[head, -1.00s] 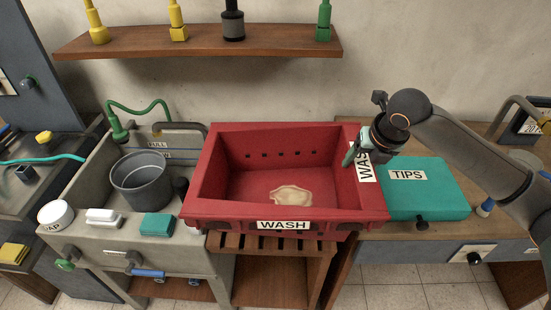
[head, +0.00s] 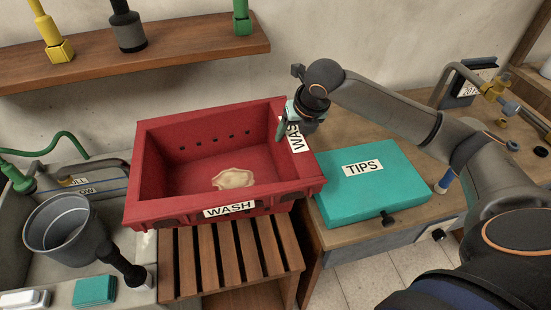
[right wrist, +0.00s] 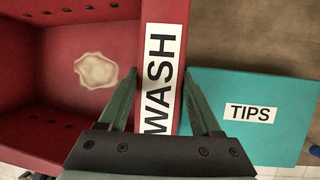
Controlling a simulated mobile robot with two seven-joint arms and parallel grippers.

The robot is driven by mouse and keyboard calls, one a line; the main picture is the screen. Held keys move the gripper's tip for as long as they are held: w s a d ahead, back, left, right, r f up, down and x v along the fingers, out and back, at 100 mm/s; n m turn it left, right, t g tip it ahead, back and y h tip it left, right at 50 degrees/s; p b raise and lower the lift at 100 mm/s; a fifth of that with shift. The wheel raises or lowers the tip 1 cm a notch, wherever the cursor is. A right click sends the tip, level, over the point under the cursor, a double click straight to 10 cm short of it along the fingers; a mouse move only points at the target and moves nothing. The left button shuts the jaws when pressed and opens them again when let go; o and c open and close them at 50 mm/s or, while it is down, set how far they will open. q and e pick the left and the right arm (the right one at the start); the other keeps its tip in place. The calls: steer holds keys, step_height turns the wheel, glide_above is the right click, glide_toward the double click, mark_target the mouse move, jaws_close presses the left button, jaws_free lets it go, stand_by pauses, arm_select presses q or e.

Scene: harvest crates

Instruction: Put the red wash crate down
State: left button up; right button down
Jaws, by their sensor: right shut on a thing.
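The red wash crate (head: 160,208) is over the slatted wooden stand in the head view, roughly level, with a pale stain on its inside floor. Its front and right walls carry WASH labels. My right gripper (head: 287,128) is shut on the crate's right wall. In the right wrist view its green fingers (right wrist: 161,85) straddle that wall at the WASH label. The crate's underside is hidden, so I cannot tell whether it touches the stand (head: 212,262). My left gripper is not in view.
A teal TIPS box (head: 385,195) lies on the wooden bench close to the crate's right side. A grey sink with a grey pot (head: 65,232) is at the left. A shelf (head: 150,55) with bottles hangs behind. The stand's front slats are bare.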

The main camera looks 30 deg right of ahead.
mark_target(301, 140)
step_height(301, 140, down, 8)
steer(key=shift+w+r, duration=0.15)
steer(key=shift+r, duration=0.05)
steer(key=shift+c, duration=0.4)
jaws_free()
steer(key=shift+f, duration=0.1)
steer(key=v, duration=1.2)
